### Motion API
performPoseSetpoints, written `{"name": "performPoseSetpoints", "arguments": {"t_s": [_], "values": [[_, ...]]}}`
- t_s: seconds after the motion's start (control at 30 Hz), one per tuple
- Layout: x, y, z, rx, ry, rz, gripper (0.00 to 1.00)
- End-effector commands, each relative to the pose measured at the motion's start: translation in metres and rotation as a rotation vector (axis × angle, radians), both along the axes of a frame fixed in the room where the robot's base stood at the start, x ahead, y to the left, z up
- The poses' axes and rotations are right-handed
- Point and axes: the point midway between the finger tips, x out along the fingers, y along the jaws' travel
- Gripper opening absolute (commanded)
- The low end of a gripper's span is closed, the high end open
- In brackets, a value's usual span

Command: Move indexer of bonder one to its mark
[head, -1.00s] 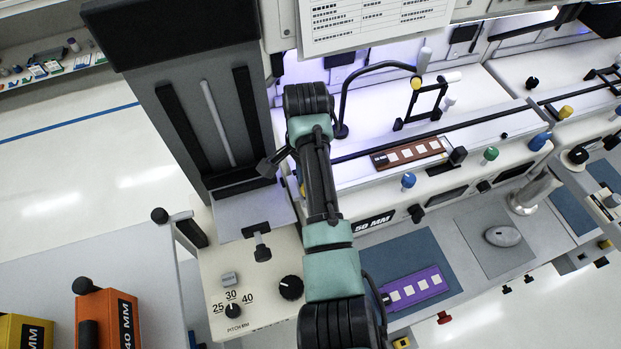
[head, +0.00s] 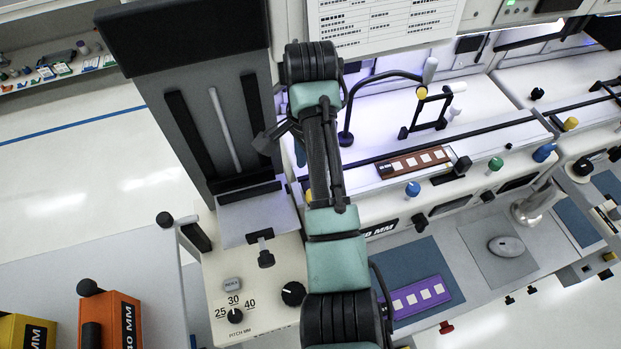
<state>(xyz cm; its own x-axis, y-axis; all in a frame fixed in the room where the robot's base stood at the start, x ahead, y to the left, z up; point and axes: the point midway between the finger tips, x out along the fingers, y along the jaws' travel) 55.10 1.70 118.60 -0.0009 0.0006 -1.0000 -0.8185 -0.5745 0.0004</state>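The nearest bonder has a cream control panel (head: 262,318) at its left end. On it are a small black pitch dial (head: 235,316) with marks 25, 30 and 40, a grey button (head: 233,284), a larger black knob (head: 293,293) and a black T-shaped handle (head: 266,258). I cannot tell for certain which part is the indexer, nor read the dial's pointer surely. My teal and black arm stands across the middle, right of these controls. A dark piece at its upper left may belong to my gripper; its fingers cannot be made out.
A tall grey column (head: 215,120) stands behind the panel. Right of my arm are a brown strip (head: 415,161) on the bonder, a purple strip (head: 420,296) on a blue mat (head: 407,262), and a mouse (head: 506,246). Orange (head: 112,322) and yellow (head: 25,331) boxes stand lower left.

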Motion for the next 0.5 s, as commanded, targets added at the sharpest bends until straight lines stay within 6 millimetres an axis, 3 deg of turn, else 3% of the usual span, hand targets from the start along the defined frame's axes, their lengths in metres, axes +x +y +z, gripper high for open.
{"name": "performPoseSetpoints", "arguments": {"t_s": [0.03,0.2,0.5], "values": [[0.000,-0.001,0.016,-0.001,0.000,-0.001,0.66],[0.000,0.000,0.036,0.001,0.001,-0.001,0.66],[0.000,0.000,0.049,0.001,0.001,0.000,0.66]]}}
